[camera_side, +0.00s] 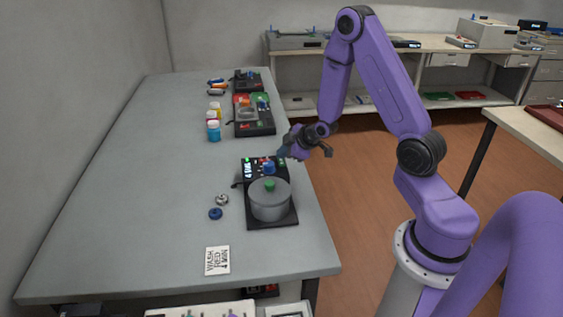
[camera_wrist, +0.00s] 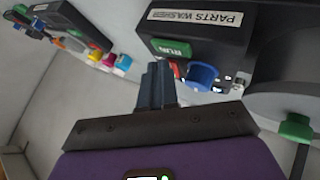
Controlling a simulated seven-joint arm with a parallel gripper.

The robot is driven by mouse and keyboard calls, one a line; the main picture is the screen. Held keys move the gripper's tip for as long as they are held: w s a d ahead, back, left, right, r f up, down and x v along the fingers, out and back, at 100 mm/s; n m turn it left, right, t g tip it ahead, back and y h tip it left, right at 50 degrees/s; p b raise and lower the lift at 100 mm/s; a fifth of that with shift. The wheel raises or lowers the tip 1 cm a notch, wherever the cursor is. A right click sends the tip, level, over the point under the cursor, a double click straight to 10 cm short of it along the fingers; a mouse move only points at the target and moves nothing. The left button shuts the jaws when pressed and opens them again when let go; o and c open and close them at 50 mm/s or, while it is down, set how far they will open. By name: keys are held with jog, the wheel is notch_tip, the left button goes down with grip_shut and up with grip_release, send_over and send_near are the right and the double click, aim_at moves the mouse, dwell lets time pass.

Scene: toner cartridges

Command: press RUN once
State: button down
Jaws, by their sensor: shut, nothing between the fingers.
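The parts washer (camera_side: 286,218) is a black unit with a round grey lidded drum (camera_side: 269,203) and a lit panel behind it in the side view. In the wrist view, its label (camera_wrist: 195,18) reads PARTS WASHER, and the green RUN button (camera_wrist: 170,49) sits below that. A blue knob (camera_wrist: 203,76) stands beside RUN, with a small red part between them. My gripper (camera_side: 281,153) is shut and empty at the panel's right rear. Its closed fingers (camera_wrist: 155,70) appear just below and left of RUN in the wrist view. I cannot tell whether they touch anything.
The drum's green knob (camera_side: 269,185) stands near the panel. A grey ring (camera_side: 222,200), a blue ring (camera_side: 215,213) and a card (camera_side: 217,260) reading WASH RED 4 MIN lie to the left. Bottles (camera_side: 214,131) and another machine (camera_side: 256,128) stand behind. The left bench is clear.

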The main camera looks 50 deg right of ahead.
aim_at(284, 162)
jog(key=shift+r, duration=0.25)
jog(key=shift+r, duration=2.45)
jog(key=s+a+r+n+g+y, duration=0.1)
jog(key=s+a+r+g, duration=0.1)
jog(key=s+a, duration=0.6)
jog(key=s+a+r+n+g+y, duration=0.1)
jog(key=s+a+r+g, duration=0.2)
jog(key=a, duration=0.8)
jog(key=s+a+r+n+g, duration=0.1)
jog(key=s+r+g, duration=0.1)
jog(key=s, duration=0.8)
jog(key=s+a+r+n+g+h, duration=0.1)
jog(key=s+g, duration=0.1)
jog(key=s, duration=0.9)
jog(key=shift+a+r, duration=0.15)
jog(key=shift+r, duration=0.2)
